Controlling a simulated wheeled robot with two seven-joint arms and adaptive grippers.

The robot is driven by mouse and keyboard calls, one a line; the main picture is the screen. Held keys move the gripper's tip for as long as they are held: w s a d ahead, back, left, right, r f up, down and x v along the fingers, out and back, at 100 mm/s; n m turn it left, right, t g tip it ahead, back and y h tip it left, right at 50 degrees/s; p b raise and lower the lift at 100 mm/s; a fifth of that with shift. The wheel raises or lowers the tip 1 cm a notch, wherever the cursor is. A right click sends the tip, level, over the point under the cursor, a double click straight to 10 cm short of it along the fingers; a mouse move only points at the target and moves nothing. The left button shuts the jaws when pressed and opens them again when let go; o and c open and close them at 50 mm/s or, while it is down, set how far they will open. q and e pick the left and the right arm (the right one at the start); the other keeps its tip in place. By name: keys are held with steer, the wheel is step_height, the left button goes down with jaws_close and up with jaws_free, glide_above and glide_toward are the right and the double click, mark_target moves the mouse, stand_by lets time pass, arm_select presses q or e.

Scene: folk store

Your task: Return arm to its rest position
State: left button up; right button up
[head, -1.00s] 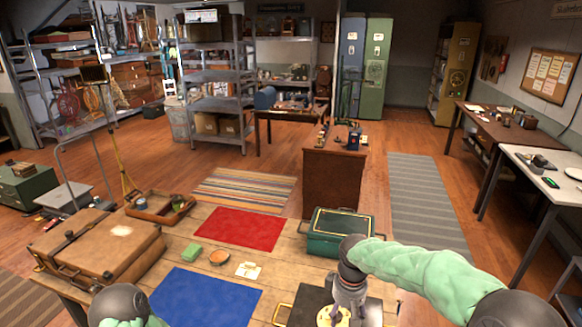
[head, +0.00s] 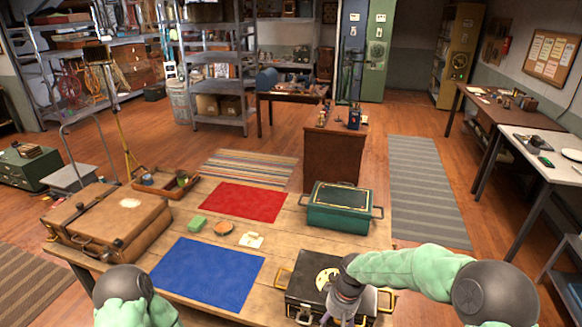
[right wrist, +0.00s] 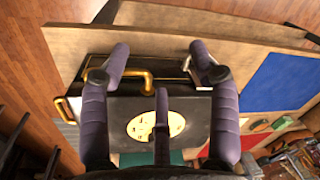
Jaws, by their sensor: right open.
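My right arm comes in from the right in the head view. Its gripper (head: 342,308) is over the near right part of a black case (head: 303,288) with a round cream emblem. In the right wrist view the right gripper (right wrist: 160,58) has its purple-grey fingers spread wide with nothing between them. The black case (right wrist: 200,108) shows behind the fingers, with brass handles at its edge. I cannot tell whether any finger touches it. My left arm shows only as a dark joint and green sleeve at the bottom left; its gripper is out of view.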

steer(key=s+a+f+m+y+b, duration=0.1)
steer(key=s+f+m+b, duration=0.1)
steer(key=s+f, duration=0.8)
steer(key=s+a+f+m+y+b, duration=0.1)
steer(key=s+f+m+b, duration=0.2)
steer(key=s+f, duration=0.7)
step_height(320, 180, down, 6)
steer(key=shift+a+f+m+t+b, duration=0.1)
steer(key=shift+a+m+t+b, duration=0.15)
steer(key=shift+m, duration=0.85)
